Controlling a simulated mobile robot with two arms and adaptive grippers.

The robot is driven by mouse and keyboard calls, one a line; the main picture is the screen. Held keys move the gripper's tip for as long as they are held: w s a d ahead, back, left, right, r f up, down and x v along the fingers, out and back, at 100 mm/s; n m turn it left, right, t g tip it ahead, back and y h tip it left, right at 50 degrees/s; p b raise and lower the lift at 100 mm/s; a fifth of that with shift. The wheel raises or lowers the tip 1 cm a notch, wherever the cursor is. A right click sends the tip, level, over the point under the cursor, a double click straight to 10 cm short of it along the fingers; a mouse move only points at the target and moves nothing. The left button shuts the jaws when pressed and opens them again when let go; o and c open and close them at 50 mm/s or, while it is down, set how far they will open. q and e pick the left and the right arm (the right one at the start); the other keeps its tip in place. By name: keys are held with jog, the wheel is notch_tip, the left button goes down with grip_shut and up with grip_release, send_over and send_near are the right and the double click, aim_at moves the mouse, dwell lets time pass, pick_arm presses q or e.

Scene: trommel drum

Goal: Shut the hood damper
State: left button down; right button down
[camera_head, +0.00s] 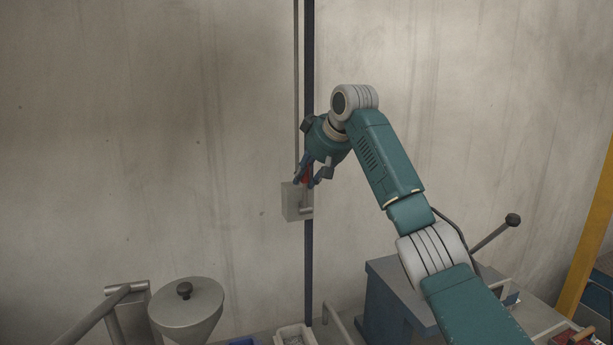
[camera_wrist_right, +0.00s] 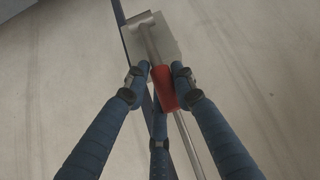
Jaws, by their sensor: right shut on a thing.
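The hood damper's lever has a red grip (camera_wrist_right: 165,92) and a grey bar that runs from a grey metal box (camera_head: 292,204) on a dark post. In the head view the red grip (camera_head: 306,171) shows only as a small patch between blue fingers. My right gripper (camera_head: 307,180) is shut on the red grip, just above the box. In the right wrist view the blue fingers of the right gripper (camera_wrist_right: 163,75) lie on both sides of the grip, and the box (camera_wrist_right: 167,42) is beyond them. My left gripper is not in view.
A thin vertical rod (camera_head: 296,80) runs up from the box beside the dark post (camera_head: 309,265). Below stand a grey funnel with a black knob (camera_head: 187,312), a blue-grey machine (camera_head: 385,305) and a black-knobbed lever (camera_head: 495,233). A yellow post (camera_head: 592,230) is at right.

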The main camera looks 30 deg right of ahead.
jog(key=shift+d+r, duration=0.15)
jog(key=shift+r, duration=0.2)
jog(key=c, duration=1.4)
grip_release()
jog(key=shift+w, duration=0.15)
jog(key=shift+o, duration=0.2)
jog(key=shift+d+f, duration=0.1)
jog(key=shift+f, duration=0.2)
jog(key=v, duration=1.2)
